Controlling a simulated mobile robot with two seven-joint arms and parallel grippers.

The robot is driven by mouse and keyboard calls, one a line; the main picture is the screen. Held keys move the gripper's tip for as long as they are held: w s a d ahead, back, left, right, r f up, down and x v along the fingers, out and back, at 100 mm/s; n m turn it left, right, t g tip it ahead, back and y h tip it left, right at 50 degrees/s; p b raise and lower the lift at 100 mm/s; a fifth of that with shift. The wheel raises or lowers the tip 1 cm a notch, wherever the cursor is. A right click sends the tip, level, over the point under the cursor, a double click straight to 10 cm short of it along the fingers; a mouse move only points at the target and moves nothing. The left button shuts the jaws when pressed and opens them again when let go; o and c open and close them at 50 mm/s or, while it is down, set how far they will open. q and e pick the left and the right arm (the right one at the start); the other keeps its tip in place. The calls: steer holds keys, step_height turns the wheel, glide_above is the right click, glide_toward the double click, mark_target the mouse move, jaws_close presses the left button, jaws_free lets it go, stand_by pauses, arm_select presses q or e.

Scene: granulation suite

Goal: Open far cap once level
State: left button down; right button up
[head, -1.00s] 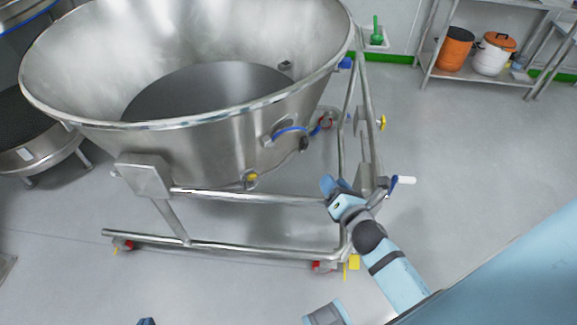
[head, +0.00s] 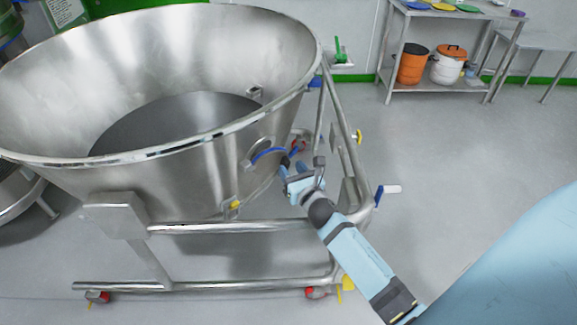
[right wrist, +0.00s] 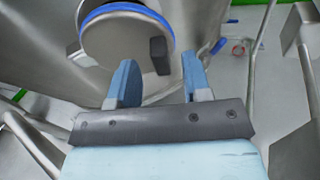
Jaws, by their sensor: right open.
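The large steel bowl (head: 190,165) hangs in a wheeled tubular frame (head: 240,227). On its right side is a round steel cap with a blue rim (head: 262,156). In the right wrist view the cap (right wrist: 120,38) is a large disc just beyond the fingers, with a dark block-shaped handle (right wrist: 159,55) at its lower right. My right gripper (head: 290,170) is open and empty, close to the cap's right side. In the right wrist view its fingers (right wrist: 160,82) are apart, with the handle ahead between them; I see no contact. My left gripper is out of view.
A frame post (head: 347,130) and a blue-and-white lever (head: 387,190) stand right of my right arm. Red casters (head: 97,297) carry the frame. A shelf (head: 440,88) with orange and white drums is at the back right. The floor between is clear.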

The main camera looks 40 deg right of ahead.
steer(key=shift+w+d, duration=0.1)
steer(key=shift+w, duration=0.8)
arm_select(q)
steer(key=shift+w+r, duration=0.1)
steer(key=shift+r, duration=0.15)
arm_select(e)
steer(key=shift+w, duration=0.2)
jaws_close()
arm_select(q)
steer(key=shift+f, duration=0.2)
